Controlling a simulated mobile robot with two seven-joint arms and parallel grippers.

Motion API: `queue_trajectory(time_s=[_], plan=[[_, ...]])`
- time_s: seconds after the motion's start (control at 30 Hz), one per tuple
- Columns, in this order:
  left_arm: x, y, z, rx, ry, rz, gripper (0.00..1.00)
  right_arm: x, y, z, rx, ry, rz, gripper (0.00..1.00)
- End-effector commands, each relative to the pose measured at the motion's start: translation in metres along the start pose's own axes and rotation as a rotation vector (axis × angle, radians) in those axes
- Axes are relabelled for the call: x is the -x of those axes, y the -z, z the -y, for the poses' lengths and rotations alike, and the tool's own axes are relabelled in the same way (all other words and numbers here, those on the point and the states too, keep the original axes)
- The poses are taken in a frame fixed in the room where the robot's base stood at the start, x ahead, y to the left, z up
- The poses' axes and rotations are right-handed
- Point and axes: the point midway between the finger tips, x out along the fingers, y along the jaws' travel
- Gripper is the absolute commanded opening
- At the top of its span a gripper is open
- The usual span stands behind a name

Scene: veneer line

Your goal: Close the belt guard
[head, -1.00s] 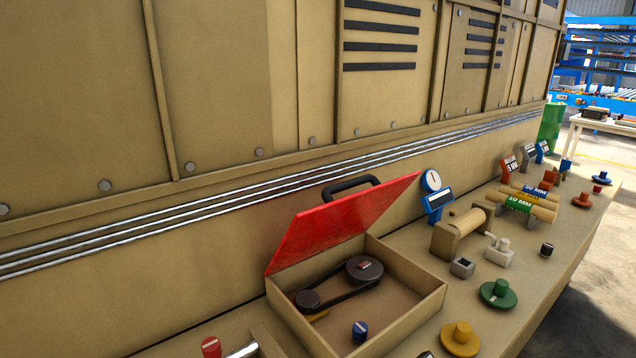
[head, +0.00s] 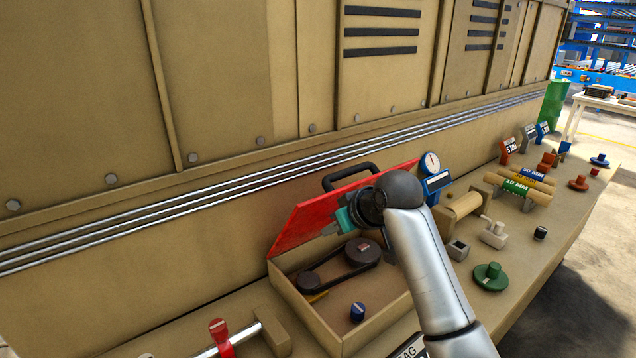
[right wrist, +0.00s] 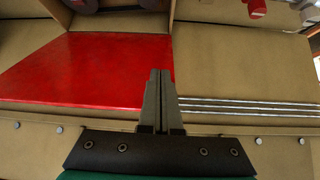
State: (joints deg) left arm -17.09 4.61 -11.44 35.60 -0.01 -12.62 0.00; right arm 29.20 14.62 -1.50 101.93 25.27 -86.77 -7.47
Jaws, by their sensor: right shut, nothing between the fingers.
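The belt guard is a red lid (head: 308,222) with a black handle (head: 350,176), standing open and tilted back on a tan box in the head view. My right gripper (head: 328,229) reaches in front of the lid; my forearm hides the lid's right part and the box's right side. In the right wrist view the shut, empty fingers (right wrist: 158,88) lie over the right edge of the red lid (right wrist: 85,72). Whether they touch it is unclear. My left gripper is out of view.
A tan machine wall with metal rails (head: 200,225) rises close behind the box. A dial gauge (head: 431,170), a green knob (head: 490,276) and rollers stand to the right. A red-handled lever (head: 220,335) is at front left.

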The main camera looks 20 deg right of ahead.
Motion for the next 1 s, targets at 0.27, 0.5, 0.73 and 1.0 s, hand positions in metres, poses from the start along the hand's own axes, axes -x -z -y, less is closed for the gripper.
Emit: queue_trajectory(time_s=[0.27,0.5,0.73,1.0], plan=[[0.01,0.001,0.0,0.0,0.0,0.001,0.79,0.063,0.1,-0.016,0.037,0.028,-0.131,0.0],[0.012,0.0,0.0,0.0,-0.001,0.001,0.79,0.067,0.115,-0.017,0.043,0.038,-0.15,0.0],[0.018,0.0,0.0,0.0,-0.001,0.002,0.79,0.036,0.119,-0.015,0.041,0.039,-0.149,0.0],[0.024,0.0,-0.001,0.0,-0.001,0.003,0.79,-0.002,0.125,-0.013,0.042,0.038,-0.148,0.0]])
